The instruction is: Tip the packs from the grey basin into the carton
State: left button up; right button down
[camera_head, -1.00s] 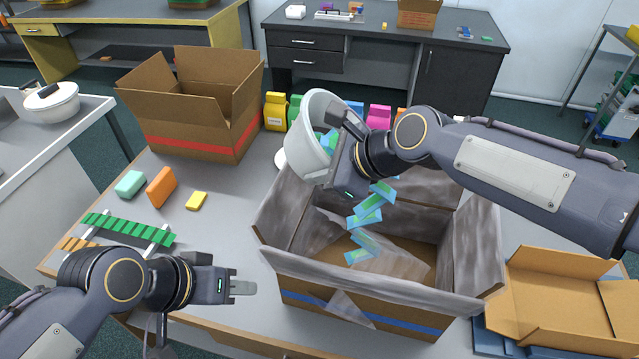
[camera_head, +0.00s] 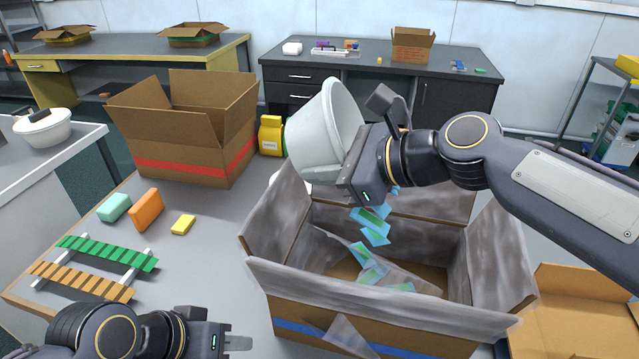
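The grey basin (camera_head: 318,135) is held tilted on its side above the back left of the open carton (camera_head: 375,315). My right gripper (camera_head: 355,160) is at the basin's rim; its fingertips are hidden behind its own body. Several blue-and-green packs (camera_head: 372,226) are dropping in a stream from below the gripper into the carton. Others lie inside on the carton's lining, which hangs in folds over the walls. The inside of the basin is hidden from this view. My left gripper (camera_head: 238,343) is low at the front left, away from the carton, with its fingers partly in view.
A brown carton with a red stripe (camera_head: 190,125) stands open at the back left. Teal, orange and yellow blocks (camera_head: 146,210) and green and orange slatted strips (camera_head: 108,252) lie at left. A flat open box (camera_head: 575,305) is at right.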

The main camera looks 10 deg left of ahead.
jog(key=shift+d+f+m+t+y+b, duration=0.3)
jog(key=shift+y+b, duration=0.45)
jog(key=shift+b, duration=1.5)
jog(key=shift+d+f+y+b, duration=0.1)
jog(key=shift+d+y+b, duration=0.45)
jog(key=shift+b, duration=1.7)
jog(key=shift+a+r, duration=0.15)
jog(key=shift+r, duration=0.05)
